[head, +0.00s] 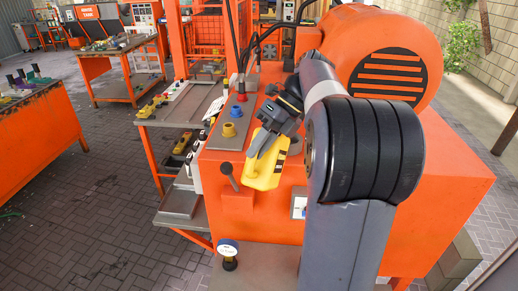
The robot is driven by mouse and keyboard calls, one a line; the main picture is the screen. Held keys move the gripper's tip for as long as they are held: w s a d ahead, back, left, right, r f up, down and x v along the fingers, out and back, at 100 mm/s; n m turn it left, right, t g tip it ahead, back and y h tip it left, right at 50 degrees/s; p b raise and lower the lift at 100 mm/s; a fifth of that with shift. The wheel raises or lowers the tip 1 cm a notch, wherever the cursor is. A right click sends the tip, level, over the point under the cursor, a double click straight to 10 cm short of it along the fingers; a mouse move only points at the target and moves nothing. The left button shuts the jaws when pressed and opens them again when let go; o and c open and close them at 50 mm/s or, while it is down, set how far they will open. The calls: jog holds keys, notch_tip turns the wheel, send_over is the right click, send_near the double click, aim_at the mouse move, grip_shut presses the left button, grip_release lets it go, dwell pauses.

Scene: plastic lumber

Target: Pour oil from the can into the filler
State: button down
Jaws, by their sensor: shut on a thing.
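My gripper (262,146) is shut on the yellow oil can (262,174), which has dark markings on its right side. The can is in front of the orange machine's upper front edge and looks tilted. My gripper and arm hide part of it, and I cannot make out its spout. A yellow fitting (229,130) and a blue-topped fitting (236,112) stand on the machine's top, left of the can. Which of them is the filler I cannot tell. No oil stream is visible.
The orange machine (450,185) has a round vented housing (390,72) behind my arm. A gauge (228,249) is lower down. A cluttered bench (183,105) adjoins on the left; paved floor (95,190) lies open beyond.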

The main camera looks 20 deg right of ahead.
jog(key=shift+w+d+r+y, duration=0.15)
jog(key=shift+r+y, duration=0.25)
jog(key=shift+r, duration=0.4)
dwell(0.4)
dwell(4.5)
